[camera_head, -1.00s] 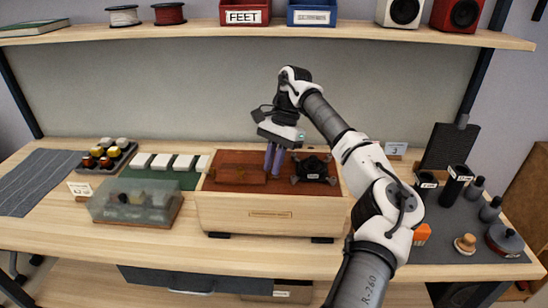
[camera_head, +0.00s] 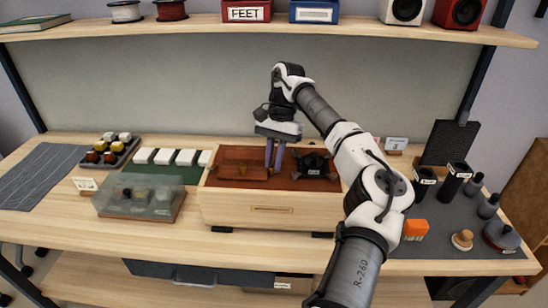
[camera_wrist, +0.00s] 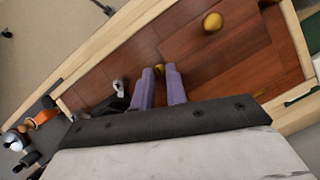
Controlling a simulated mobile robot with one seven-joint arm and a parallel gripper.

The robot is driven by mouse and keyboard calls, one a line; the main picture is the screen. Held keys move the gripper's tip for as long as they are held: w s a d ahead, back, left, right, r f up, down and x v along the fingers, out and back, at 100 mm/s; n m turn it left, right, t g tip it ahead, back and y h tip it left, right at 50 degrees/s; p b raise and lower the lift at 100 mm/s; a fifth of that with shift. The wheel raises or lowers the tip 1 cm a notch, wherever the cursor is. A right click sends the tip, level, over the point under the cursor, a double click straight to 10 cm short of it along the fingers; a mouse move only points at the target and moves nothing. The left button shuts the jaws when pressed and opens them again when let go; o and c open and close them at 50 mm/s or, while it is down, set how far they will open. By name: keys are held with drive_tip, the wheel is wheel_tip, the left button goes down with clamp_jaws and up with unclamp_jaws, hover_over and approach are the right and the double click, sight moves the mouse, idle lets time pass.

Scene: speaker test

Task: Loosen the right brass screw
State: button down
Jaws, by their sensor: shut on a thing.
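The wooden box (camera_head: 240,216) stands mid-bench with a red-brown panel (camera_wrist: 120,75) inside. My gripper (camera_head: 272,168) points down into it, between a raised brown block (camera_head: 243,170) and a black fixture (camera_head: 313,165). In the wrist view its purple fingers (camera_wrist: 160,70) are shut on a small brass screw (camera_wrist: 160,69), mostly hidden by them. This screw is on the black fixture's side, the right in the head view. Another round brass screw (camera_wrist: 212,22) stands free on the panel. The head view shows neither screw clearly.
A clear-covered case (camera_head: 138,192) stands left of the box, before several white blocks (camera_head: 165,157) on a green mat. An orange box (camera_head: 415,229), black cylinders (camera_head: 455,180) and other parts lie on the right mat. A shelf (camera_head: 270,27) runs above.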

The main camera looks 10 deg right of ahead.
drive_tip(key=c, duration=1.4)
unclamp_jaws()
drive_tip(key=shift+r, duration=0.1)
drive_tip(key=p+v, duration=0.6)
drive_tip(key=v, duration=0.7)
drive_tip(key=shift+w+d+r, duration=0.15)
drive_tip(key=shift+r, duration=0.15)
drive_tip(key=shift+f, duration=0.1)
